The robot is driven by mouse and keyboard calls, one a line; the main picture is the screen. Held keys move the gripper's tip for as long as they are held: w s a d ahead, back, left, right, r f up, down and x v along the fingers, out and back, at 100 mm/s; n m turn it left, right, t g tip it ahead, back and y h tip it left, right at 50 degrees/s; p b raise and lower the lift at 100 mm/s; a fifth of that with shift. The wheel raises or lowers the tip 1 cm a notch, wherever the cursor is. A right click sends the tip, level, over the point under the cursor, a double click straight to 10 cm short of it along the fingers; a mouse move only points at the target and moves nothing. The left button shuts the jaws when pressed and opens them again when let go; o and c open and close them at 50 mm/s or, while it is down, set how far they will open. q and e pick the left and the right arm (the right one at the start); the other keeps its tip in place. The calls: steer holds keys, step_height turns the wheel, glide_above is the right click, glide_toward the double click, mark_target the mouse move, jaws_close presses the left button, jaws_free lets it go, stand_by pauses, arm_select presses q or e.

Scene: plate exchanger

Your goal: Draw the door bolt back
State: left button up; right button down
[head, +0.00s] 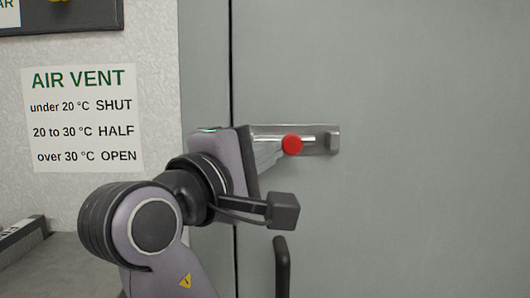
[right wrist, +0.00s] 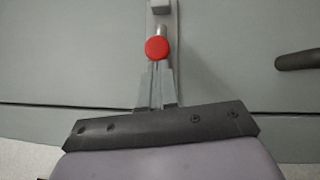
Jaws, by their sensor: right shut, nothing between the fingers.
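The door bolt is a metal bar on a plate (head: 322,148) on the grey door, with a round red knob (head: 292,145). A short piece of the rod shows to the right of the knob, running toward a bracket (head: 333,142). My right gripper (head: 270,151) is shut and empty, its fingertips close to the left side of the knob. In the right wrist view the red knob (right wrist: 156,48) lies just beyond the closed fingers (right wrist: 156,85). I cannot tell whether they touch. The left part of the bolt is hidden behind my gripper. My left gripper is out of view.
A dark door handle (head: 282,266) is below the bolt and also shows in the right wrist view (right wrist: 298,60). A wall sign (head: 82,118) about the air vent hangs at the left. The door right of the bolt is clear.

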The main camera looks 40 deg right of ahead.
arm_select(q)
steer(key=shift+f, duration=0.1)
arm_select(e)
steer(key=shift+s+d, duration=0.6)
steer(key=shift+d, duration=0.35)
steer(key=shift+s+d, duration=0.6)
steer(key=shift+d, duration=0.35)
